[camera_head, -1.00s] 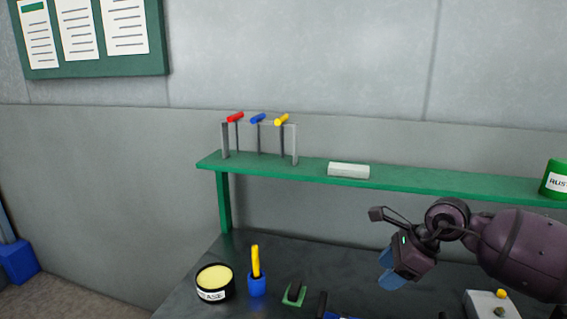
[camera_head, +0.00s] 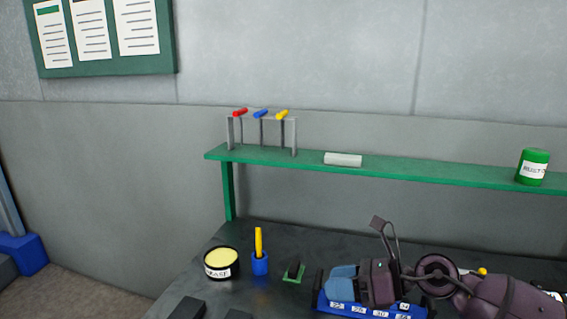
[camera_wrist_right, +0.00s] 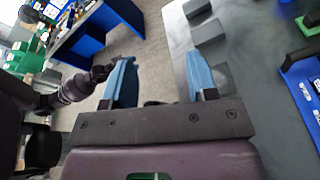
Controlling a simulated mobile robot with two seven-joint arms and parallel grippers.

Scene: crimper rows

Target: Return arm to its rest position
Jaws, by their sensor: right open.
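My right gripper (camera_head: 342,283) is in front of the dark workbench (camera_head: 290,240) in the head view, low and right of centre. Its blue fingers also show in the right wrist view (camera_wrist_right: 162,76), spread apart with nothing between them. In the head view it overlaps a blue tray with number labels (camera_head: 345,308), partly hiding it; I cannot tell the gap between them. A purple arm with a dark end (camera_wrist_right: 103,73), seemingly my left one, shows small in the right wrist view; its jaws cannot be made out.
On the bench are a grease tin (camera_head: 222,264), a blue holder with a yellow stick (camera_head: 260,264), a green-based block (camera_head: 293,272) and dark blocks (camera_head: 187,308).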

